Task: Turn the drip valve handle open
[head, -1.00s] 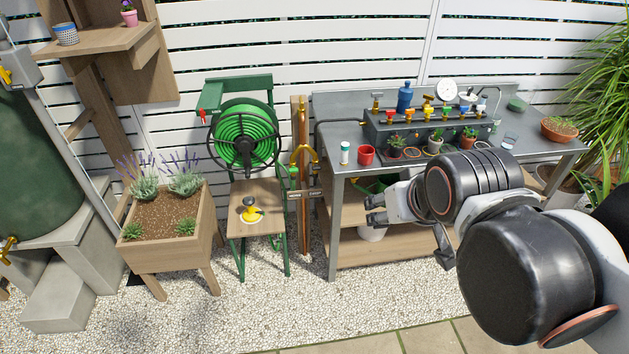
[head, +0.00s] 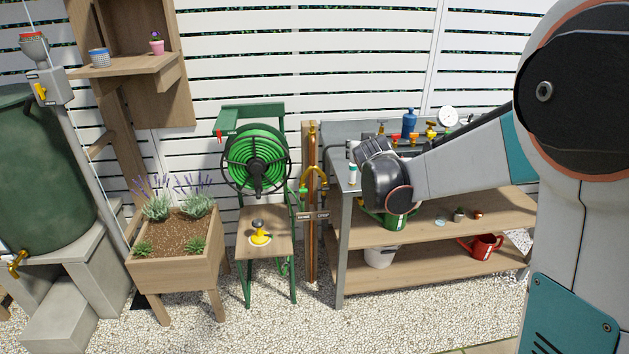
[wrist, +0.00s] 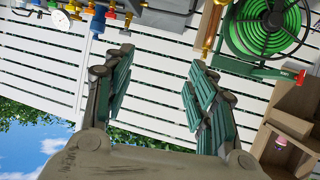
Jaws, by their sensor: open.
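Several small valves with yellow and red handles (head: 430,131) stand at the back of the metal bench, partly hidden by my arm. I cannot tell which one is the drip valve, or how its handle is turned. In the wrist view, coloured valve parts (wrist: 110,13) show at the upper left, with the picture upside down. My gripper (wrist: 162,62) is open and empty, its two green-padded fingers spread apart against the white fence. The valves are beyond the left finger, not between the fingers. In the head view my gripper is mostly hidden behind my arm.
Gravel (head: 270,328) lies open in front.

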